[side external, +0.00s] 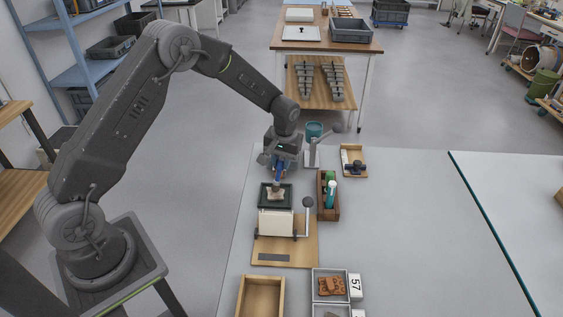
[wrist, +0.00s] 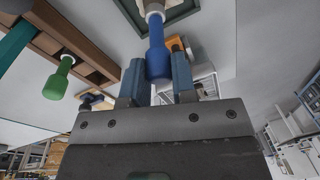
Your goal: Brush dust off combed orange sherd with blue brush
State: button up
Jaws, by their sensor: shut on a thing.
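My gripper (side external: 279,168) is shut on the blue brush (wrist: 157,48), whose handle sits between the two blue fingertips in the wrist view. The brush points down over a dark green tray (side external: 262,204) in the side view. A pale, dusty-looking sherd (side external: 275,194) lies in that tray, right under the brush. I cannot tell whether the bristles touch it. Its surface is too small to show combing or an orange colour. An orange-brown sherd (side external: 331,286) lies in a grey box at the front.
A wooden holder (side external: 322,205) with green and teal-handled tools stands right of the tray. A wooden board (side external: 300,257) with a white block (side external: 276,223) and a lever is in front. An empty wooden box (side external: 262,296) is nearer.

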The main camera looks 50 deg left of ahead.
jog(key=shift+s+d, duration=0.5)
jog(key=w+a, duration=0.2)
jog(key=shift+w+a, duration=0.25)
jog(key=shift+a, duration=0.05)
dwell(0.7)
jog(key=shift+r, duration=0.15)
jog(key=shift+r, duration=2.95)
jog(key=shift+r, duration=0.1)
notch_tip(320, 180, up, 3)
jog(key=shift+f, duration=0.1)
